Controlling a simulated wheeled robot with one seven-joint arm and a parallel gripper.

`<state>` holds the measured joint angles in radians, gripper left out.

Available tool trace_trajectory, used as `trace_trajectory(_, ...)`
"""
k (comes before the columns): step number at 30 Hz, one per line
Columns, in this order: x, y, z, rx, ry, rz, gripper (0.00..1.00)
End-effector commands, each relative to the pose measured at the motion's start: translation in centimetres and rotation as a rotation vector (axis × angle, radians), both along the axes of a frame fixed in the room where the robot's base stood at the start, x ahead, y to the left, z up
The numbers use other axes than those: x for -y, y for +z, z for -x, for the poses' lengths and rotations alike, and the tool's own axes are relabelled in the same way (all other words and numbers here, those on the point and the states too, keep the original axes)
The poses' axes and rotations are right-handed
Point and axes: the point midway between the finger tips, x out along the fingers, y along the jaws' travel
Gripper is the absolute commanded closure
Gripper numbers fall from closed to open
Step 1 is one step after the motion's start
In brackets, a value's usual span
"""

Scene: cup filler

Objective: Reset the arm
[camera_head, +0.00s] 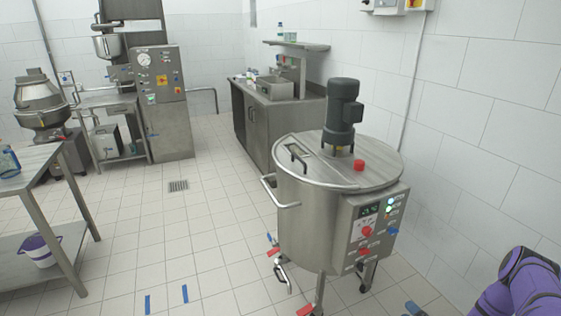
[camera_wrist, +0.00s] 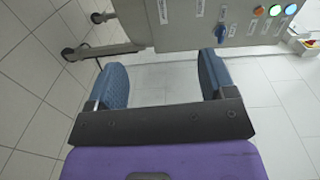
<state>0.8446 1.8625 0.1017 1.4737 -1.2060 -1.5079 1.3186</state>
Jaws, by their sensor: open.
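My gripper (camera_wrist: 160,85) shows in the wrist view with its two blue fingers spread wide apart and nothing between them. White floor tiles show through the gap. The lower part of the steel tank (camera_wrist: 175,22), with its control panel, is just beyond the fingertips in that view; I see no contact with it. In the head view my purple arm (camera_head: 522,285) is at the lower right corner, to the right of the steel tank (camera_head: 305,215). The gripper's fingers are mostly out of that view.
The tank has a motor (camera_head: 342,112) on its lid and a control panel (camera_head: 372,228) facing my arm. A tiled wall (camera_head: 480,130) is close on the right. A steel table (camera_head: 40,165) stands at the left, with a bucket (camera_head: 40,250) below.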

Motion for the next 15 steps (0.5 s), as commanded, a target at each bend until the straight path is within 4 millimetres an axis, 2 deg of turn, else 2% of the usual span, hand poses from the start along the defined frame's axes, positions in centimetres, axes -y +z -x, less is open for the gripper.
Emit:
trace_trajectory(8, 1.7, 2.6, -3.0, -0.030, 0.013, 0.108, 0.23)
trace_trajectory(15, 3.8, 6.8, -7.1, -0.072, 0.027, 0.261, 0.23)
